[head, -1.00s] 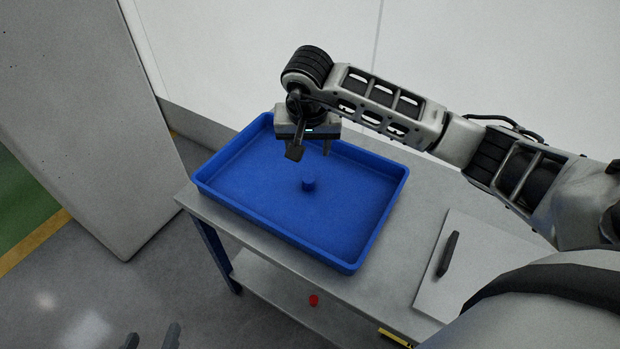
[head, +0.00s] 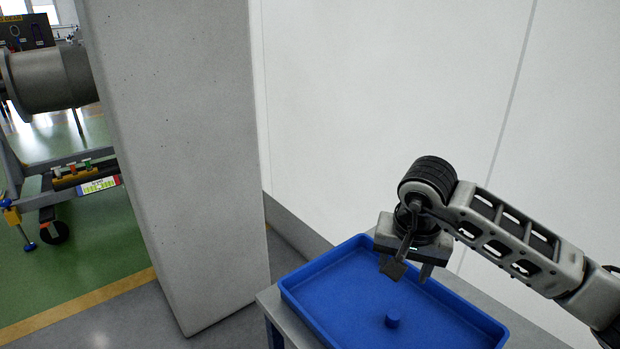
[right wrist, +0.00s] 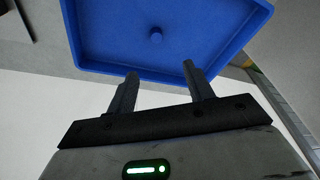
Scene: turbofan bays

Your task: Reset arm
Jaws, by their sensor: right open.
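A small blue cylinder (head: 393,320) stands on the tray floor, apart from the gripper. It also shows in the right wrist view (right wrist: 156,34), beyond the fingers. My left gripper is in neither current view.
A grey pillar (head: 185,150) stands left of the table (head: 271,300). A pale wall (head: 400,80) rises behind the tray. At the far left, a large grey cylindrical part (head: 45,80) and a wheeled stand (head: 50,190) are on the green floor.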

